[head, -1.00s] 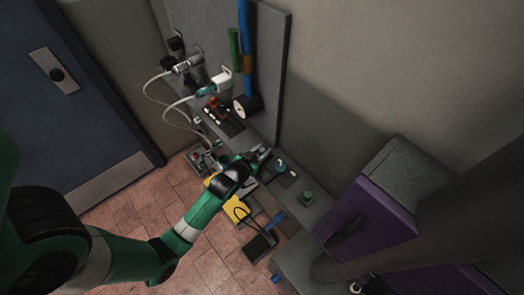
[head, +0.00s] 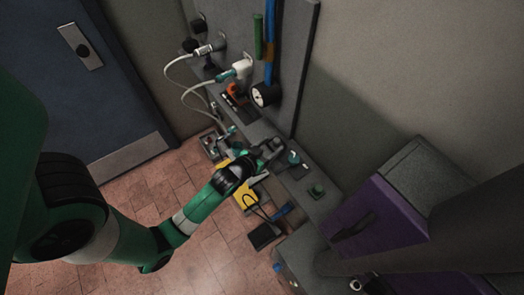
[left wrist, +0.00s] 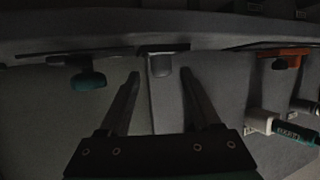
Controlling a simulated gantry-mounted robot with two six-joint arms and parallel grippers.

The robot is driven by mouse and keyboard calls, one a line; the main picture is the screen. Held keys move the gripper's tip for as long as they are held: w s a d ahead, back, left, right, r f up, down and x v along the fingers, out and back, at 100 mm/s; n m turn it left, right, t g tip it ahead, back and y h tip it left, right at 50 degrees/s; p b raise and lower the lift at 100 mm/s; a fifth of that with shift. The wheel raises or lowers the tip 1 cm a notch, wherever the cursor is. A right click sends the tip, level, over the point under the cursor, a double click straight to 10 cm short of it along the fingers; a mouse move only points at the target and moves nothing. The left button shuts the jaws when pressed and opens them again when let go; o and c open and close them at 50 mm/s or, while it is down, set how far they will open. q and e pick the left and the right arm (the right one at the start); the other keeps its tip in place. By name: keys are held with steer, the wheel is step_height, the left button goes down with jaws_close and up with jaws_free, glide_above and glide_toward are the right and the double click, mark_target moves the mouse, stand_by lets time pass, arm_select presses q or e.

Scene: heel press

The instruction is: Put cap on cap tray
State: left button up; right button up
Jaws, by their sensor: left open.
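My left gripper (head: 271,149) is over the narrow grey shelf in the head view. In the left wrist view its two fingers (left wrist: 161,78) are spread apart. A small grey piece (left wrist: 161,66), possibly the cap, shows between the fingertips against a thin dark plate (left wrist: 176,47). I cannot tell whether that plate is the cap tray, or whether the fingers touch the piece. A teal knob-like piece (head: 293,158) stands on a dark mat (head: 299,172) just right of the gripper; it also shows in the left wrist view (left wrist: 88,79). My right gripper is out of view.
A white-and-teal fitting (head: 236,72) with hoses, an orange piece (head: 234,90) and a round gauge (head: 265,94) are farther along the shelf. Yellow and black items lie below.

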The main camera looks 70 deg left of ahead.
arm_select(q)
steer(key=v, duration=0.7)
steer(key=shift+p, duration=0.35)
steer(key=shift+d+r, duration=0.1)
